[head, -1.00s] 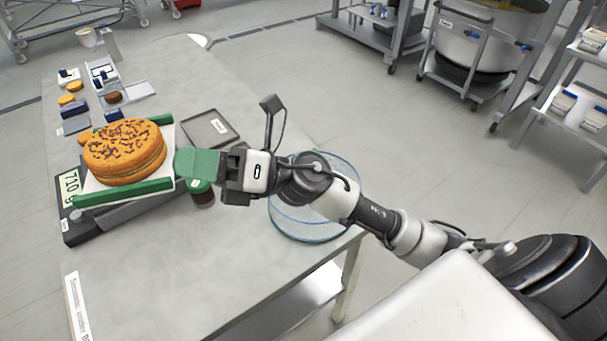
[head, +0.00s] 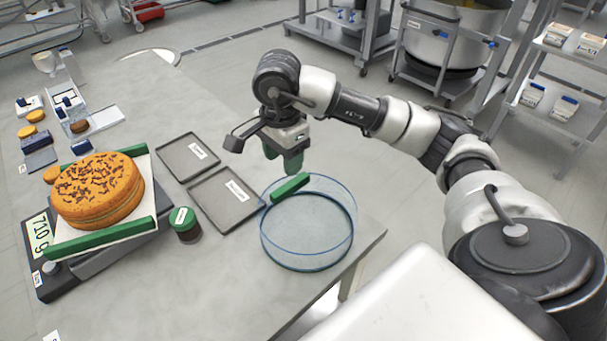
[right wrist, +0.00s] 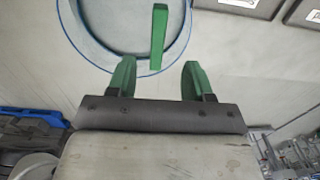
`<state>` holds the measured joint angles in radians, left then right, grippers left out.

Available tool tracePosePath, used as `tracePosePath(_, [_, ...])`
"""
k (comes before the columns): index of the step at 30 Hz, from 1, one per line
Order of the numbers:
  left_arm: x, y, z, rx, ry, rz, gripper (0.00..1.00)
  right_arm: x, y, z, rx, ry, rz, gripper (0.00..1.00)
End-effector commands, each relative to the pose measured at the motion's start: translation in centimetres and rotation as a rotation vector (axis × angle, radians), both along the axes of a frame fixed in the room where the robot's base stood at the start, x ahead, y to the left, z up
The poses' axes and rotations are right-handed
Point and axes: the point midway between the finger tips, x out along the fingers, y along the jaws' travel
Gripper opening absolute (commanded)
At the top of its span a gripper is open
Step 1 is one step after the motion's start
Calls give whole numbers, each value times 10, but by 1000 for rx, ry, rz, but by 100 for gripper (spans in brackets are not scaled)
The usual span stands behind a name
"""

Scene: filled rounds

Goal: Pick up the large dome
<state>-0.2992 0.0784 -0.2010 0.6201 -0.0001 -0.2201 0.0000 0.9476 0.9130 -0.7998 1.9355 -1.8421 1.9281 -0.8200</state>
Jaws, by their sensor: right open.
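The large dome (head: 307,262) is a clear round cover with blue-edged rims, standing on the right corner of the table. A green bar handle (head: 290,187) sits on its top. My right gripper (head: 281,163) is open and empty, its green fingers pointing down, just behind and above the handle in the head view. In the right wrist view the handle (right wrist: 158,38) lies beyond my open fingers (right wrist: 158,78), in line with the gap between them, and the dome's rim (right wrist: 88,58) shows behind. My left gripper is out of view.
A filled round cake (head: 98,190) sits on a green-handled board on a scale (head: 40,232) reading 710 g. A green-lidded jar (head: 187,225) and two grey trays (head: 226,200) (head: 188,156) stand between the scale and dome. The table's front part (head: 190,290) is clear.

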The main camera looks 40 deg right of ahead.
Motion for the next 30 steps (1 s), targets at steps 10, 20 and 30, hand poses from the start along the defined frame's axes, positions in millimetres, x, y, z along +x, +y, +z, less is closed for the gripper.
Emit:
tracePosePath(10, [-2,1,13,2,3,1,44,-3,-2,-33,2,4,-1,51])
tracePosePath(20, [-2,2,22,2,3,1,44,-3,-3,-71,3,0,0,51])
tracePosePath(30, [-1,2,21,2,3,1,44,-3,-3,-72,3,-1,1,51])
